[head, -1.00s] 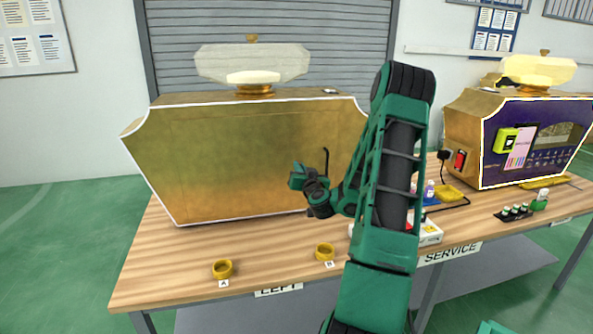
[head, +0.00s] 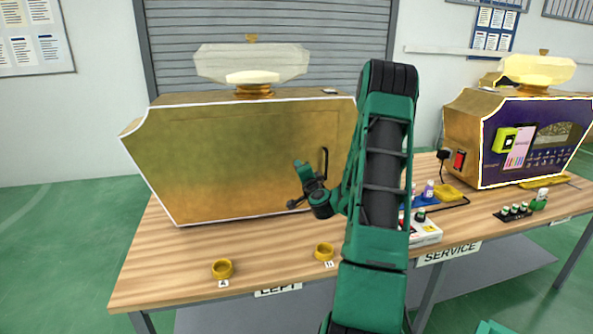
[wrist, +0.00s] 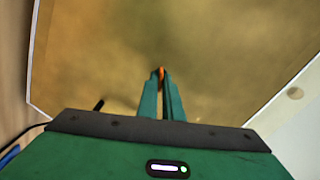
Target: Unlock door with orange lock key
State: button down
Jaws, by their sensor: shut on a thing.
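The gold door panel (head: 230,160) with a white edge is the front of the large cabinet on the left of the table. My gripper (head: 304,175) is in front of its right part, near a dark upright handle (head: 325,162). In the wrist view, my gripper (wrist: 161,88) is shut on the orange key (wrist: 161,73), of which only a small orange bit shows between the fingertips. The fingertips point at the gold panel (wrist: 220,60). I cannot tell whether the key touches it. No keyhole is visible; my arm hides the panel's right edge.
Two yellow rings (head: 222,268) (head: 324,252) lie at the wooden table's (head: 170,275) front edge. A purple-fronted machine (head: 500,165) stands at the right. A white box (head: 425,234) and small bottles (head: 515,210) are right of my arm.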

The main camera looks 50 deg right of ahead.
jog(key=shift+w+a+m, duration=0.15)
jog(key=shift+m, duration=0.9)
jog(key=shift+w+a+m, duration=0.1)
jog(key=shift+w+m, duration=0.05)
jog(key=shift+m, duration=0.9)
jog(key=c, duration=2)
grip_release()
jog(key=shift+s+d, duration=0.1)
jog(key=shift+s, duration=0.1)
